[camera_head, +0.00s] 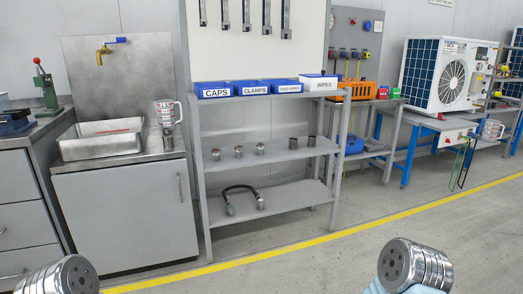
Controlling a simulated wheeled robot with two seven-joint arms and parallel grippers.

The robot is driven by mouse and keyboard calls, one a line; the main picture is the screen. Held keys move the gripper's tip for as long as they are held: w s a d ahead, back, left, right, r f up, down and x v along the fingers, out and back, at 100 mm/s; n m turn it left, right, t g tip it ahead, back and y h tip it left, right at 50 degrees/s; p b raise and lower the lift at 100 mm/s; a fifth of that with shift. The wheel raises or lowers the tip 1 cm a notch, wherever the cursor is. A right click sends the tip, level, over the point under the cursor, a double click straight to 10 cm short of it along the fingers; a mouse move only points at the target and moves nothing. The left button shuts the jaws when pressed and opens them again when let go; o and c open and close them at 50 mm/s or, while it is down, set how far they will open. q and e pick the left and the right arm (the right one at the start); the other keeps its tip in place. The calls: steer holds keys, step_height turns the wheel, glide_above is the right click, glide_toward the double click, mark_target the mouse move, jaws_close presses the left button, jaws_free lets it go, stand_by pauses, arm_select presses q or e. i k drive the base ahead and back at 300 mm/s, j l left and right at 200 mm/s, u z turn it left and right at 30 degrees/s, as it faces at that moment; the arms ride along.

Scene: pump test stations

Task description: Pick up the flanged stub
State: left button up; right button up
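Small metal fittings stand in a row on the middle shelf of the grey rack. Three on the left, a left one (215,154), a middle one (239,152) and a right one (260,148), have a wider, lighter top and look like flanged stubs, but they are too small to be sure. To their right stand two darker, plain cylinders, one (293,143) and another (312,141). Nothing touches these parts. Only rounded metal parts of my arms show at the bottom left and bottom right; no gripper fingers are visible.
The grey rack (268,160) carries blue bins (213,90) on top and a black hose (240,188) on its lowest shelf. A sink cabinet (127,215) stands left, a blue-legged bench (432,122) right. The floor in front, with a yellow line (330,238), is clear.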

mark_target(260, 145)
steer(key=i+l+u, duration=0.1)
steer(key=i, duration=0.3)
steer(key=i+l+u, duration=0.1)
steer(key=i, duration=0.3)
steer(key=i+l, duration=0.3)
steer(key=i+u, duration=0.05)
steer(key=i, duration=0.05)
